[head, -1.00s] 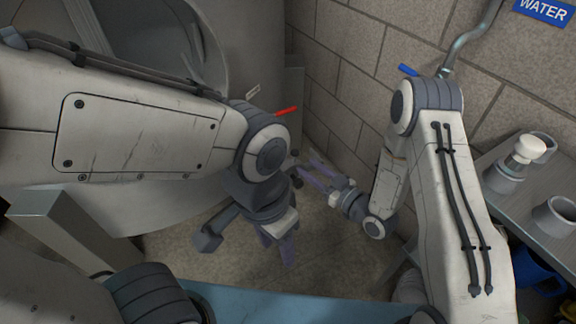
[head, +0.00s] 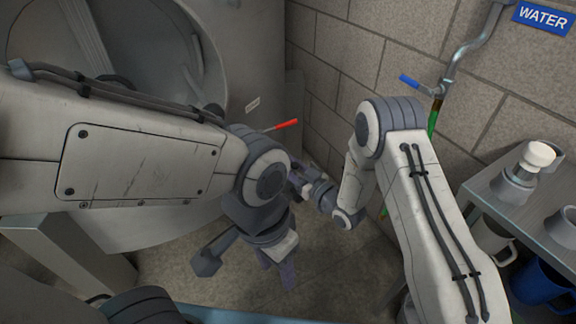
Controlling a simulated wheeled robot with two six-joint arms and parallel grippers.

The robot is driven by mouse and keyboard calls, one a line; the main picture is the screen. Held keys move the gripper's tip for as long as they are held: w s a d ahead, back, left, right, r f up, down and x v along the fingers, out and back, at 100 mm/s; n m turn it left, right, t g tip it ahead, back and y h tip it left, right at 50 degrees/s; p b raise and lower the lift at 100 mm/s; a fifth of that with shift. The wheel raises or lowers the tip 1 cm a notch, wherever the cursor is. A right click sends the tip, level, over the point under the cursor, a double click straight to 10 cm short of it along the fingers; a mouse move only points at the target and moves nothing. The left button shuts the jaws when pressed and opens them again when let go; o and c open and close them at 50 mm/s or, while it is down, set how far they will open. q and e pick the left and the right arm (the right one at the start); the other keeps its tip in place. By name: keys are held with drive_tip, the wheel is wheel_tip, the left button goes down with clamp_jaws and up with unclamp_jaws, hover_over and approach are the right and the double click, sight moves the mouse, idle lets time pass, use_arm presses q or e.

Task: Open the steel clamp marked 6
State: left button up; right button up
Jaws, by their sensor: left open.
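I cannot make out a steel clamp marked 6 in this view. A large steel tank (head: 262,60) with a round opening fills the upper left, and my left arm covers much of its front. A red handle (head: 283,125) sticks out beside the tank, just above my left arm's joint. My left gripper (head: 277,270) points down over the floor, open, with nothing seen between its fingers. My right gripper (head: 298,178) is mostly hidden behind my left arm, so its fingers cannot be judged.
A blue-levered valve (head: 409,81) sits on a wall pipe below a WATER sign (head: 543,15). A grey shelf (head: 505,213) at right holds a white-capped jar (head: 528,163) and a cup. A blue mug (head: 540,283) and a white mug (head: 492,238) are below. Some floor (head: 340,268) is clear.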

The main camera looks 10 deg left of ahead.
clamp_jaws()
idle(1.4)
